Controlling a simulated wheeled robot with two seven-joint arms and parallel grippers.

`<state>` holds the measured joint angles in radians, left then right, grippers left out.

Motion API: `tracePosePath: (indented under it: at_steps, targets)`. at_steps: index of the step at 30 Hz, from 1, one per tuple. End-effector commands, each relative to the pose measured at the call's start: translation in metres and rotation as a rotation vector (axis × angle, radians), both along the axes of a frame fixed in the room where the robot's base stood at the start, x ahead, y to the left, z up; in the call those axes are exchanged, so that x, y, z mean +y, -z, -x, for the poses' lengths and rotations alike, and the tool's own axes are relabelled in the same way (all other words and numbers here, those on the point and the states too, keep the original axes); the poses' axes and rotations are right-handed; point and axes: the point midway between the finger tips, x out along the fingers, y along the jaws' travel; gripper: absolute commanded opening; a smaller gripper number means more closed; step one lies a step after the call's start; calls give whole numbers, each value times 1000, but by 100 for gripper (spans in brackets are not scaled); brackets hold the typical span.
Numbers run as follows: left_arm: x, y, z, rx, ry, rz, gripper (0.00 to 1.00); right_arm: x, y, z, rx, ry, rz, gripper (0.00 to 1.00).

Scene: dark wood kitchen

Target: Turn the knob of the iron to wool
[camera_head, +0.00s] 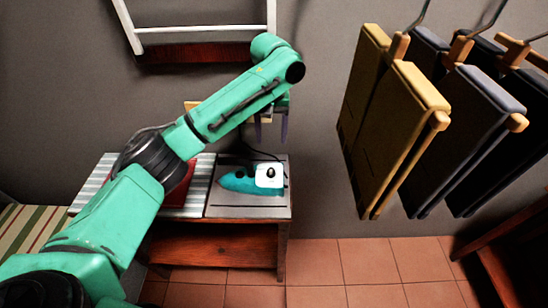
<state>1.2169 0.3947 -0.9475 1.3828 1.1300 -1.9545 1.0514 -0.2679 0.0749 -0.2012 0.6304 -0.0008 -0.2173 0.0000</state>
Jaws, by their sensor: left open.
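A teal iron (236,182) lies on a grey pad (245,206) at the right end of a low wooden table. Its tip points left, and a white part with a dark round spot is at its right end. A small dark knob-like part (241,172) shows on top of the iron; its markings are too small to read. My left gripper (271,136) points down, open and empty, above and behind the iron in the picture, apart from it. My left forearm partly covers the gripper's upper body. My right gripper is not in view.
The wooden table (215,246) also has a striped cover and a dark red item (201,186) at its left, partly behind my arm. Folded garments (390,125) hang at the right. A dark cord runs behind the iron. The tiled floor in front is clear.

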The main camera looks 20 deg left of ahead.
Motion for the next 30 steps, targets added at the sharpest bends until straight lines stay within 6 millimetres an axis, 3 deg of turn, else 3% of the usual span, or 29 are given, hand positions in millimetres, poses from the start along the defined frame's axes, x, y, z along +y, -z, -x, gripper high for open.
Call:
tracePosePath:
  at_steps: [4, 8, 12, 17, 24, 29, 30]
  targets:
    - [1, 37, 2, 5, 1, -2, 65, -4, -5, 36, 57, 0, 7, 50]
    - [0, 73, 2, 3, 2, -1, 65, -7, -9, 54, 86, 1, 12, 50]
    - [0, 104, 2, 1, 2, -1, 65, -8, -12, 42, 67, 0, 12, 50]
    - [0, 121, 2, -1, 3, 0, 65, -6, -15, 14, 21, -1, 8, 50]
    - [0, 123, 2, -2, 4, 1, 65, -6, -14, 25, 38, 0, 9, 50]
    - [0, 123, 2, -2, 4, 1, 4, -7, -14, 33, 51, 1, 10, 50]
    - [0, 123, 2, -2, 4, 1, 0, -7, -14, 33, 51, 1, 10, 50]
